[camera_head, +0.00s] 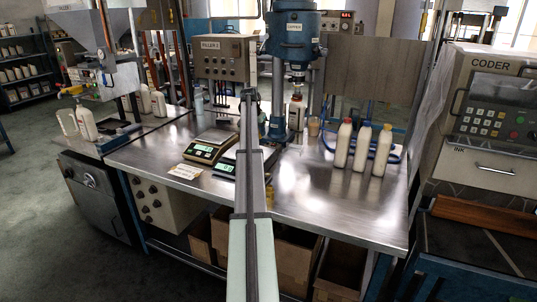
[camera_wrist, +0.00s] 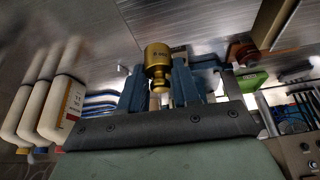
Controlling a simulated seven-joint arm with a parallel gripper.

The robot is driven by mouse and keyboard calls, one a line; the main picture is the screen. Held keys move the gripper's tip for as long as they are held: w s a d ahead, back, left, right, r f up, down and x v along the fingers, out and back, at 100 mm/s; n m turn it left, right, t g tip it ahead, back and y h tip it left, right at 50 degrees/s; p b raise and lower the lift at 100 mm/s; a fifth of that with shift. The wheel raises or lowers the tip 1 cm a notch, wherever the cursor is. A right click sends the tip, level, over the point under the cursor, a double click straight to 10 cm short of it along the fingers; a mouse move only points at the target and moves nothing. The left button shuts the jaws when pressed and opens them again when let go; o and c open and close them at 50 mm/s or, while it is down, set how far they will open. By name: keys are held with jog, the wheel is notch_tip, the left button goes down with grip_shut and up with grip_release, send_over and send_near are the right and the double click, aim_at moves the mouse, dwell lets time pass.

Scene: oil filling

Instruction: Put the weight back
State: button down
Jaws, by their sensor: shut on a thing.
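A brass weight (camera_wrist: 157,55) with a knob sits between the two blue fingers of my gripper (camera_wrist: 158,78) in the wrist view. The gripper is shut on it, around the narrow knob end. In the head view my gripper (camera_head: 249,95) is at the far end of my arm, above the bench, and the weight cannot be made out there. A bench scale (camera_head: 208,147) with a lit display is left of my arm. A second green display (camera_head: 225,168) shows nearer, its unit partly hidden behind my arm.
The front right of the bench is clear.

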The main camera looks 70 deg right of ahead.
jog(key=s+d+f+m, duration=0.1)
jog(key=s+f, duration=0.3)
jog(key=s, duration=1)
jog(key=shift+n, duration=0.5)
jog(key=shift+s+a+f, duration=0.3)
jog(key=shift+a+f, duration=0.1)
jog(key=shift+f, duration=1.5)
jog(key=shift+s+a+f, duration=0.25)
jog(key=shift+a+f, duration=0.2)
jog(key=shift+f, duration=1.4)
jog(key=shift+s+a+f, duration=0.3)
jog(key=shift+a+f, duration=0.1)
jog(key=shift+f, duration=1.5)
jog(key=shift+f, duration=0.2)
jog(key=c, duration=0.8)
grip_release()
jog(key=v, duration=1.2)
jog(key=shift+r, duration=0.25)
